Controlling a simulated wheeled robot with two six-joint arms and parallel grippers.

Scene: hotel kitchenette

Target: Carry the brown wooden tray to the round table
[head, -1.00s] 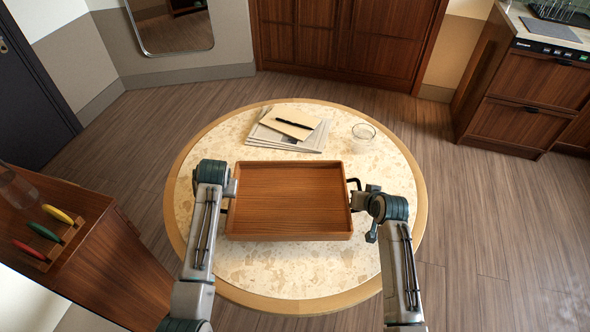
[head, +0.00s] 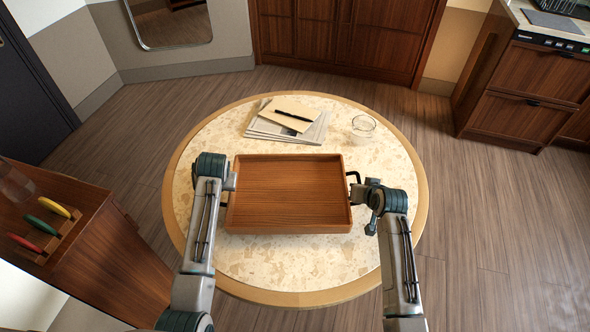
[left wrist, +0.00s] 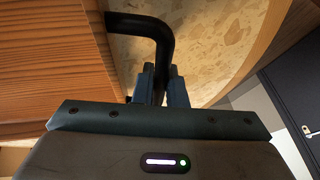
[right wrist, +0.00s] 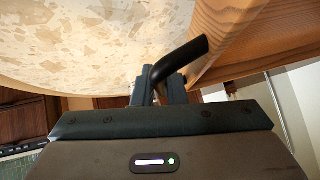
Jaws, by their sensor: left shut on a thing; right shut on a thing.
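The brown wooden tray (head: 288,195) is empty and looks level over the round table (head: 290,268), which has a speckled cream top and a wooden rim. I cannot tell whether the tray touches the tabletop. My left gripper (head: 229,184) is shut on the black handle at the tray's left side; the left wrist view shows the fingers around this handle (left wrist: 152,24). My right gripper (head: 358,192) is shut on the black right handle, which also shows in the right wrist view (right wrist: 183,58). The fingertips are partly hidden in the head view.
Newspapers (head: 262,128) with an envelope (head: 290,113) and a pen lie behind the tray. A clear glass (head: 363,127) stands at the back right of the table. A wooden cabinet (head: 100,265) with coloured-handled tools is at left. The table's front part is bare.

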